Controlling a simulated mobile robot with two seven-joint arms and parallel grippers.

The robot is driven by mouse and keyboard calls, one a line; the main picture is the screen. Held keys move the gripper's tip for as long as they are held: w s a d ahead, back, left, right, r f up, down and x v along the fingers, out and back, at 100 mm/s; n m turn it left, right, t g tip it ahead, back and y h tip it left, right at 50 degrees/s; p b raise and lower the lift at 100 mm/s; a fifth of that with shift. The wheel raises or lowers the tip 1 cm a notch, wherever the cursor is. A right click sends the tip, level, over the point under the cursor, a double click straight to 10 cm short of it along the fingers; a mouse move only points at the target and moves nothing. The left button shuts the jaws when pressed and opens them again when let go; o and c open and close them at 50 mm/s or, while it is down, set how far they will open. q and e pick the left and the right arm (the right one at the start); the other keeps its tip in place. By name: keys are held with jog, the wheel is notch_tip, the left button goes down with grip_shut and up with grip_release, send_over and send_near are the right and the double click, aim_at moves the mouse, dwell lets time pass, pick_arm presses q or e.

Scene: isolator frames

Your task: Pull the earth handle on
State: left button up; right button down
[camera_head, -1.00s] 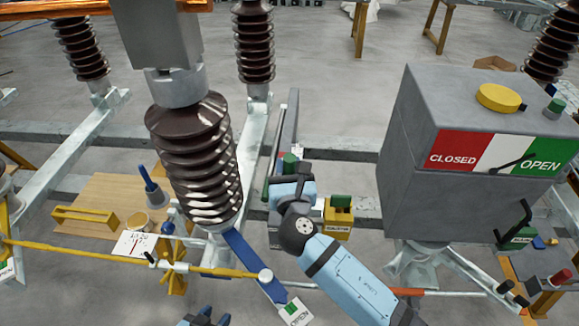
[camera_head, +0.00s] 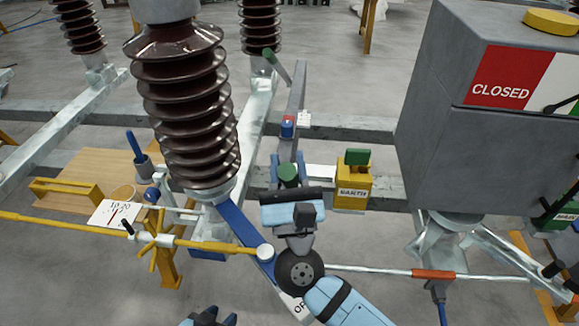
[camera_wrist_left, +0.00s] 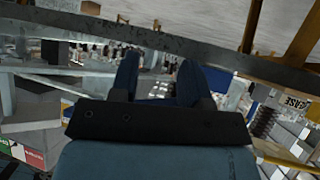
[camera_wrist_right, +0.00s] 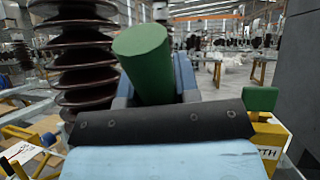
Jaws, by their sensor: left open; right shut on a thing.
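A green cylindrical handle grip (camera_head: 288,173) stands between the fingers of my right gripper (camera_head: 288,168), left of the yellow box. In the right wrist view the same green grip (camera_wrist_right: 143,55) fills the gap between the blue fingers (camera_wrist_right: 155,85), tilted a little; its lower end is hidden. A yellow box (camera_head: 352,188) marked EARTH, with a green block on top, stands just right of my right gripper. My left gripper (camera_head: 208,317) is at the bottom edge, open and empty, with its blue fingers (camera_wrist_left: 155,78) apart in the left wrist view.
A large brown ribbed insulator (camera_head: 185,105) stands close on the left. A grey cabinet (camera_head: 470,150) with a CLOSED sign stands on the right. A yellow rod (camera_head: 80,228) and a blue bar (camera_head: 240,232) lie low in front. Another green-tipped lever (camera_head: 278,65) leans behind.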

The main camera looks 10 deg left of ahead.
pick_arm(q)
jog(key=shift+w+d+r, duration=0.15)
jog(key=shift+r, duration=0.05)
jog(key=shift+f, duration=0.1)
